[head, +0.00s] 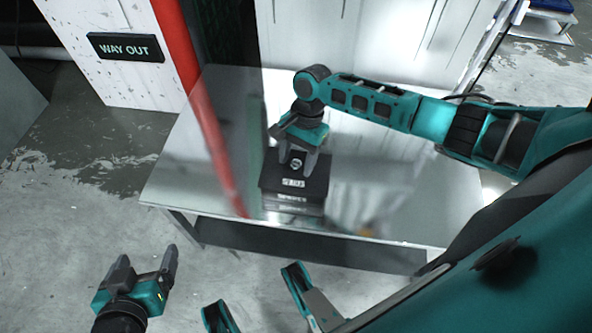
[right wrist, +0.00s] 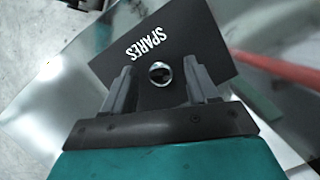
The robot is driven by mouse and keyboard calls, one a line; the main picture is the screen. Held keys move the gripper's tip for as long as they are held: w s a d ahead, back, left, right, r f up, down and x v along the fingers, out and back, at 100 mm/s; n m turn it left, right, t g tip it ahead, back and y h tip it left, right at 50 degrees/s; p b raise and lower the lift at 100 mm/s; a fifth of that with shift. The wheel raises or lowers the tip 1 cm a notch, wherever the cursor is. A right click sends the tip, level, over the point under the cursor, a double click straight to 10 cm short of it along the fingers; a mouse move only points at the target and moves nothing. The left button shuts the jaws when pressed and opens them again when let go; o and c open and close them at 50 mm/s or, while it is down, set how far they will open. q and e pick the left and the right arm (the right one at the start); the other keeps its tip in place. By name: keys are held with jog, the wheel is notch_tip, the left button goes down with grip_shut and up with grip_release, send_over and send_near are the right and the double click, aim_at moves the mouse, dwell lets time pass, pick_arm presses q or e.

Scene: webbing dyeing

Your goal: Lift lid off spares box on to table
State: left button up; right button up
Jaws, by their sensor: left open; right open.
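The spares box (head: 292,206) is a dark box near the front edge of the metal table. Its black lid (head: 295,181) lies on top, with white lettering. In the right wrist view the lid (right wrist: 190,35) reads SPARES and carries a round metal knob (right wrist: 159,74). My right gripper (head: 297,160) is over the lid from above, open, with a finger on each side of the knob. In the right wrist view, gaps show between the fingers (right wrist: 160,84) and the knob. My left gripper (head: 146,262) is open and empty, in front of the table at lower left.
The shiny table (head: 390,195) is bare to the left and right of the box. A red post (head: 178,45) and a white panel with a WAY OUT sign (head: 126,47) stand behind at left.

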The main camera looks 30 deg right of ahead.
grip_shut()
dwell(0.3)
jog(key=shift+r, duration=0.1)
